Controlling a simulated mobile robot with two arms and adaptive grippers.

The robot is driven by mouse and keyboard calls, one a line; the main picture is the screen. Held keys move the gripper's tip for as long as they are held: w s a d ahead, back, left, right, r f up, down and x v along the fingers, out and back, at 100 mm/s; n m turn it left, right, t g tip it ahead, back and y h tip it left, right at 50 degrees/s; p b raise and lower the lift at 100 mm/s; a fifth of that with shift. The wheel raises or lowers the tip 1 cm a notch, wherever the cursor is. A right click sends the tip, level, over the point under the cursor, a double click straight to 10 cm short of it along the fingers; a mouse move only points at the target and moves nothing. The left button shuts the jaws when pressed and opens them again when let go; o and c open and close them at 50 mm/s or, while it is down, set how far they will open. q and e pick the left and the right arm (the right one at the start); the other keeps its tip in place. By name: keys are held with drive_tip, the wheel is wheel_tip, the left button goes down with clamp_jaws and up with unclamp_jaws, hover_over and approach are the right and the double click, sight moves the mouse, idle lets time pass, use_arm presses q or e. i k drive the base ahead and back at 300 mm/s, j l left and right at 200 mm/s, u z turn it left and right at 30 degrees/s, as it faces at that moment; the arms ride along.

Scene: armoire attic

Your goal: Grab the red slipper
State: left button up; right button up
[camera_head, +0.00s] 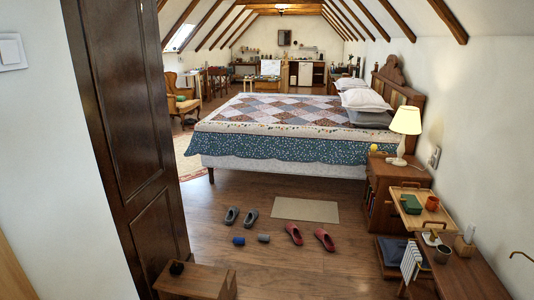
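Two red slippers lie apart on the wooden floor in the lower middle of the head view. One red slipper (294,234) is on the left and the other red slipper (325,240) is a little to its right. No gripper shows in the head view, and nothing touches the slippers.
Grey slippers (241,217) and two small blue-grey items (251,239) lie left of the red ones. A beige mat (305,210) lies behind. A dark wooden door (130,150) and low wooden box (195,281) stand left; a side table (455,270) stands right.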

sight(291, 229)
drive_tip(key=i+z, duration=0.35)
drive_tip(key=i, duration=1.4)
